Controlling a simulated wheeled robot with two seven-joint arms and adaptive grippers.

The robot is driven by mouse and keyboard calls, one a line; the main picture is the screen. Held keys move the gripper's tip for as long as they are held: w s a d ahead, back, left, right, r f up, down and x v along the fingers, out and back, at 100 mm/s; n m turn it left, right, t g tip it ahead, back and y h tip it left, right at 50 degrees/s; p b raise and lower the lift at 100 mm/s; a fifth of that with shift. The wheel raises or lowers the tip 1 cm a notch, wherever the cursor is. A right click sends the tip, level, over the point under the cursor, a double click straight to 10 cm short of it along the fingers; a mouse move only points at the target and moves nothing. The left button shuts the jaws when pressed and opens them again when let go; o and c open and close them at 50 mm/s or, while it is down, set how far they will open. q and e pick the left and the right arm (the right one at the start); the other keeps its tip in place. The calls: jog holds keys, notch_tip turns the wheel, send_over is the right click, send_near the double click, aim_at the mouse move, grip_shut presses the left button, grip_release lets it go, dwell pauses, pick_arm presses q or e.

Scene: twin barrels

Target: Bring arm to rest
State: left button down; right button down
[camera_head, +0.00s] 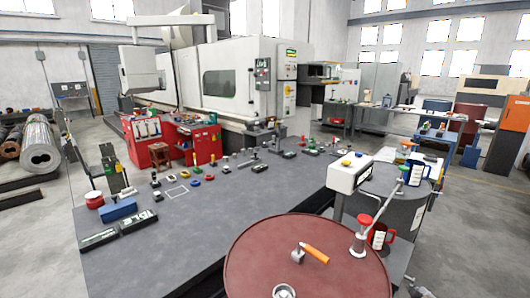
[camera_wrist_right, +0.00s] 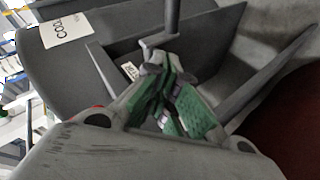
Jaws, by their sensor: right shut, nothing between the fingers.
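My right gripper (camera_wrist_right: 178,105) shows in the right wrist view with its green-padded fingers closed together and nothing between them. It is near a dark grey barrel (camera_wrist_right: 85,65) with a white label (camera_wrist_right: 66,30). The dark red side of another barrel (camera_wrist_right: 300,130) is at the right edge of that view. In the head view I cannot clearly make out the right gripper. My left gripper is not in view.
In the head view, the red barrel lid (camera_head: 255,250) fills the lower middle, with an orange-handled tool (camera_head: 314,253) on it. The grey barrel (camera_head: 385,190) stands behind it. A long grey workbench (camera_head: 200,235) with small parts lies left. Open floor (camera_head: 470,240) shows right.

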jog(key=s+a+f+m+g+y, duration=0.2)
jog(key=s+a+f+g, duration=0.1)
jog(key=s+a+f, duration=1.1)
jog(key=s+a+f+m+g+y, duration=0.1)
jog(key=s+a+f+g, duration=0.2)
jog(key=s+a+f, duration=1.3)
jog(key=s+a, duration=0.1)
jog(key=s, duration=0.5)
jog(key=s+a+f+g+y, duration=0.1)
jog(key=s+a+f, duration=0.2)
jog(key=s, duration=0.5)
jog(key=s+a+f+g+y, duration=0.1)
jog(key=s+a+f, duration=0.2)
jog(key=s, duration=0.5)
jog(key=shift+a+f+m, duration=0.2)
jog(key=shift+a+m, duration=0.1)
jog(key=shift+a, duration=0.25)
